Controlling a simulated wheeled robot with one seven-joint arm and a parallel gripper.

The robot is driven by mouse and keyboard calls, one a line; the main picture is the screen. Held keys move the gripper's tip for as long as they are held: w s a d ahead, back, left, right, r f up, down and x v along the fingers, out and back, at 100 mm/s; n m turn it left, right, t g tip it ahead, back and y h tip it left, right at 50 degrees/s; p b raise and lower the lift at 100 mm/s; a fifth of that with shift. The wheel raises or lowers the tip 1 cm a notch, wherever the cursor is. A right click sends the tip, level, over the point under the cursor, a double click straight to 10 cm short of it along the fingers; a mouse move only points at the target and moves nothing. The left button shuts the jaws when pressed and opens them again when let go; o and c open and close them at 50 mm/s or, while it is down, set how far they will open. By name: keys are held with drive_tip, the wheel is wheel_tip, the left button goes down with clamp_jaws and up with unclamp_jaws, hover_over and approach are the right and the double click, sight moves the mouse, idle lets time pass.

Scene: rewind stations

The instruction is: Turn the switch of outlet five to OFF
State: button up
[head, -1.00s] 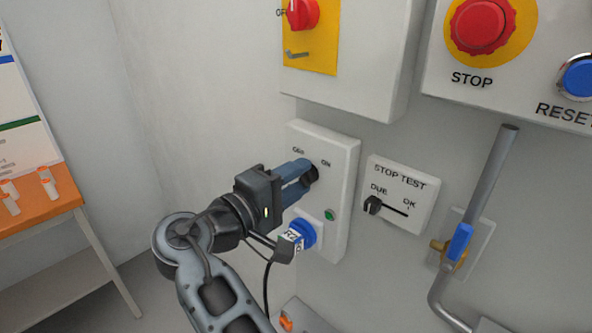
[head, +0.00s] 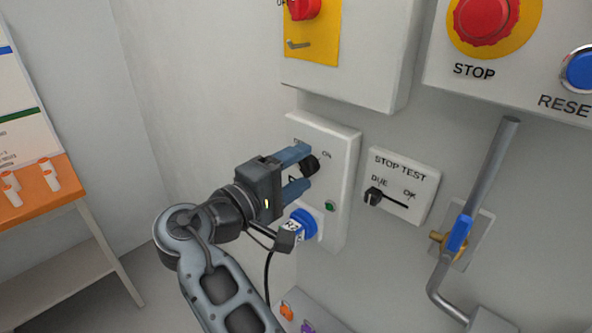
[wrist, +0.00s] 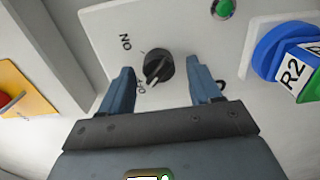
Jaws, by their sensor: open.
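The outlet box (head: 343,180) is a pale wall box with a black rotary switch (head: 311,164), a green lamp (head: 330,206) and a blue plug (head: 303,223) in its socket. In the wrist view the switch (wrist: 158,67) has a white mark that points down-left, toward the partly hidden OFF label (wrist: 141,88); the ON label (wrist: 125,42) is to its upper left. My gripper (head: 304,169) is open, with its blue fingers on either side of the switch and clear of it. No outlet number is readable.
The plug in the wrist view (wrist: 285,52) reads R2. A STOP TEST plate (head: 402,185) and a pipe with a blue valve handle (head: 460,234) are to the right. A yellow panel (head: 318,45) with a red knob is above. An orange table (head: 40,195) stands left.

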drive_tip(key=b+v, duration=0.2)
drive_tip(key=v, duration=0.5)
drive_tip(key=shift+s+a, duration=0.25)
drive_tip(key=shift+s, duration=0.1)
